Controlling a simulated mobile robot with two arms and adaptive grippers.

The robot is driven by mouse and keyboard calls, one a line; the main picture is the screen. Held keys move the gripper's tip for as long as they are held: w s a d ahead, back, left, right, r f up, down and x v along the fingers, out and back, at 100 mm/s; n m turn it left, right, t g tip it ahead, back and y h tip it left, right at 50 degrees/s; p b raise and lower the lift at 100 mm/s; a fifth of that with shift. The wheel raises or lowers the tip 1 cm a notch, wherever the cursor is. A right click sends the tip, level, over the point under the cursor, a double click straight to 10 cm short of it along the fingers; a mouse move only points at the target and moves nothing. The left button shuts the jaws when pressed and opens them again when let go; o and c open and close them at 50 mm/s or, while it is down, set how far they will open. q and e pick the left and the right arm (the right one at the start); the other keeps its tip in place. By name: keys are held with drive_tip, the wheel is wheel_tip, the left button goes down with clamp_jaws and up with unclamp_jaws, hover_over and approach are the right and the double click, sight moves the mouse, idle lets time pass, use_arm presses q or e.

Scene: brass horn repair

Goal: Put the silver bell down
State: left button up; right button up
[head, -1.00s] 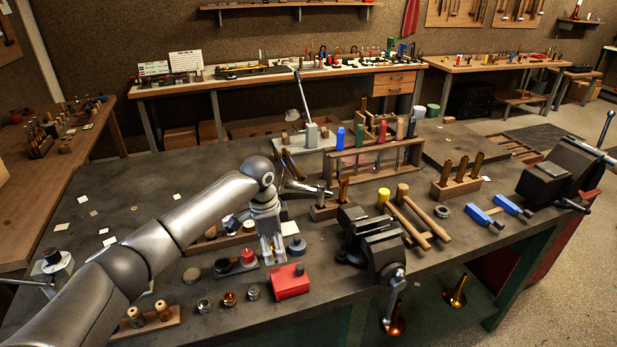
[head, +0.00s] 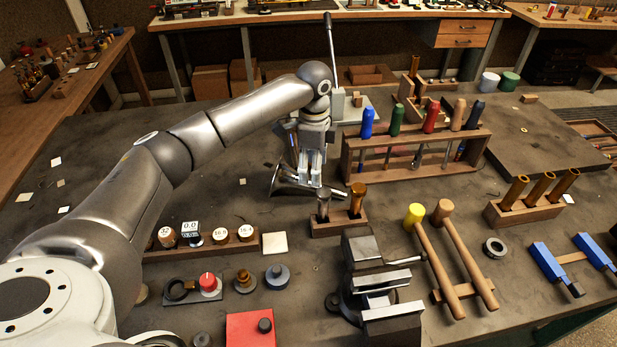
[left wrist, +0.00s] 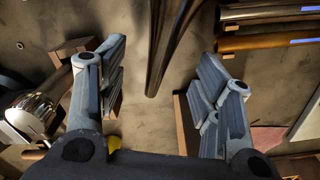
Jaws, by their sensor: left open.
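The silver bell (head: 285,183) lies on its side on the dark bench behind a small wooden block, its flare toward the front left. My left gripper (head: 313,180) hangs over the bench right beside it and partly hides it. In the left wrist view the jaws (left wrist: 155,95) are wide apart, and a dark shiny tapering tube (left wrist: 165,40), which looks like the bell's stem, lies between them without visible contact with either finger. My right gripper is out of view.
The wooden block (head: 340,228) with a silver and a brass tube stands just in front of my gripper. A rack (head: 415,165) of coloured-handled tools is to the right. The vise (head: 375,285) and two mallets (head: 447,215) are nearer the front. Bench left of the bell is mostly clear.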

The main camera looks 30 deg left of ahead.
sight(311, 186)
use_arm(q)
drive_tip(key=shift+s+f, duration=0.15)
drive_tip(key=shift+f, duration=0.8)
drive_tip(key=f+p, duration=0.1)
drive_tip(key=f, duration=0.1)
drive_tip(key=shift+w+a+f+p, duration=0.15)
drive_tip(key=shift+w+f+p, duration=0.05)
drive_tip(key=shift+f+p, duration=0.15)
wheel_tip(311, 186, down, 2)
drive_tip(key=shift+a+f, duration=0.1)
drive_tip(key=shift+f, duration=0.3)
drive_tip(key=shift+c, duration=0.4)
drive_tip(key=c, duration=1.2)
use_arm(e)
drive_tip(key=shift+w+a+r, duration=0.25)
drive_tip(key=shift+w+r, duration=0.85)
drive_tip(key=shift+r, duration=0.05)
